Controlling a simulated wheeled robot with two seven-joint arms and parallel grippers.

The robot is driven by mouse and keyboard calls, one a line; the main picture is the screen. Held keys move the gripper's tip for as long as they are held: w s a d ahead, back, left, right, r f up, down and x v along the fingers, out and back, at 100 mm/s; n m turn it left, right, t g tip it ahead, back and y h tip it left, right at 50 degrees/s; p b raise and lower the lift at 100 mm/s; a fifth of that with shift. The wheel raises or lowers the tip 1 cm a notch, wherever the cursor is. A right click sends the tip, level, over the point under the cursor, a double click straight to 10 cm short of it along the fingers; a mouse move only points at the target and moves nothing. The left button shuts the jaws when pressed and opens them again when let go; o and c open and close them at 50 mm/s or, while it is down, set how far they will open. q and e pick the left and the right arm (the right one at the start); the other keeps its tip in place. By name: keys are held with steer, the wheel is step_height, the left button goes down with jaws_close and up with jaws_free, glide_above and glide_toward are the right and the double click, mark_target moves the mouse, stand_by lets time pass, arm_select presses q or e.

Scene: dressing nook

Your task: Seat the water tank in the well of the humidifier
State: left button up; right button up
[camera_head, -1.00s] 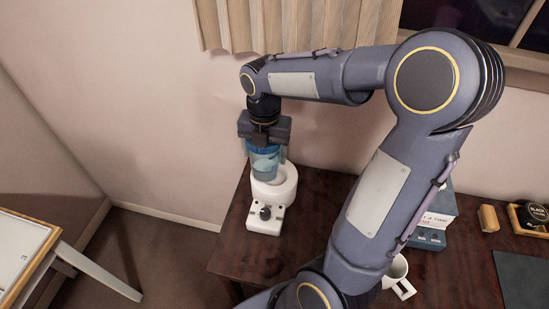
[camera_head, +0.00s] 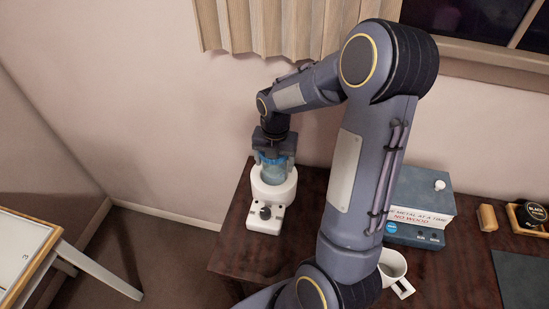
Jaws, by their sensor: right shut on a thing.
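The humidifier (camera_head: 267,214) is white, with a round well and a dark knob on its front, and stands near the left end of the dark table. The blue see-through water tank (camera_head: 272,171) is upright over the well. Its lower end appears at or inside the white rim; I cannot tell how deep it sits. My right gripper (camera_head: 273,157) points down from above and is shut on the top of the tank. My left gripper is not in view.
The wall (camera_head: 150,120) is close behind the humidifier.

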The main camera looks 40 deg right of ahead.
steer(key=shift+f, duration=0.3)
steer(key=o, duration=1.1)
steer(key=shift+r, duration=0.1)
steer(key=shift+o, duration=0.2)
